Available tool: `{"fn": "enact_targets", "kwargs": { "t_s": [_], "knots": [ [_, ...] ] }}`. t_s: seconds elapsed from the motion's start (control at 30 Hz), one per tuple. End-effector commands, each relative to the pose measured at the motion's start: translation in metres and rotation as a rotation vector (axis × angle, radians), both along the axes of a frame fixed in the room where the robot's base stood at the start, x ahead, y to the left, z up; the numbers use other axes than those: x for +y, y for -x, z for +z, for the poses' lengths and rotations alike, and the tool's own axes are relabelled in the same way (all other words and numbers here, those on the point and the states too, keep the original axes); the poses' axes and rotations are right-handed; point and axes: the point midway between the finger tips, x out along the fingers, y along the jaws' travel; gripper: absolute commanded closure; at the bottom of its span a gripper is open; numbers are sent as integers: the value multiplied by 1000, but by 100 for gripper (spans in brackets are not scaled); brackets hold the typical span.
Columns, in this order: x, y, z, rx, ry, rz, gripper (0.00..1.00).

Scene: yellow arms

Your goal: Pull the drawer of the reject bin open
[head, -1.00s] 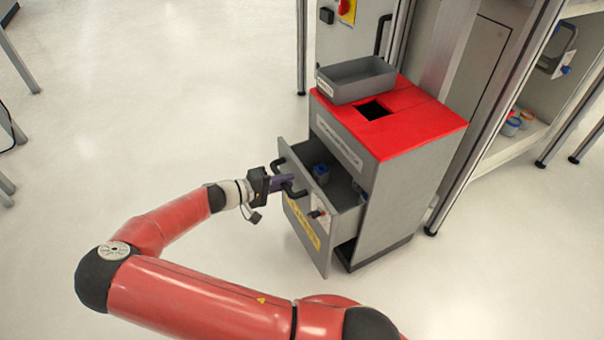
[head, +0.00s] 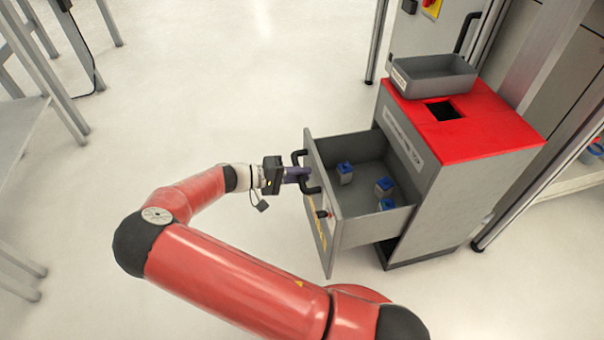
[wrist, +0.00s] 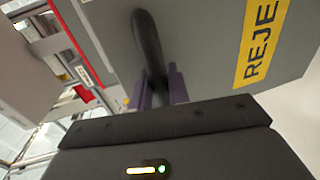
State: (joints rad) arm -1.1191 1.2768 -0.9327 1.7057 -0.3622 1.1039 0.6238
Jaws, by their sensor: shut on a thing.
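The reject bin is a grey cabinet with a red top (head: 480,125). Its drawer (head: 372,228) stands well out from the cabinet, and several blue-topped grey pieces (head: 384,187) show inside it. The drawer's black handle (head: 303,172) is on its front face. My gripper (head: 298,175) is shut on this handle. In the wrist view the purple fingers (wrist: 160,92) are on either side of the dark handle bar (wrist: 148,45). A yellow label reading "REJE" (wrist: 262,40) shows on the drawer front.
A grey tray (head: 432,77) sits on the bin's red top. A metal-framed cabinet stands behind and right of the bin. Tables with metal legs (head: 50,110) are at the left. The pale floor (head: 210,110) left of the drawer is clear.

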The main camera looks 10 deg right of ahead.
Motion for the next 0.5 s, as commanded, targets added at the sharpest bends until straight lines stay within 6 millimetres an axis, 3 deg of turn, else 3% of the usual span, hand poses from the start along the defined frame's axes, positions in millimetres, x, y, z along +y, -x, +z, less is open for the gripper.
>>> {"fn": "enact_targets", "kwargs": {
  "t_s": [0.07,0.1,0.23,0.5],
  "knots": [
    [0,0,-1,0,-1,1,100],
    [0,0,-1,0,-1,1,80],
    [0,0,0,0,-1,1,63],
    [0,0,0,0,0,1,63]
  ]
}}
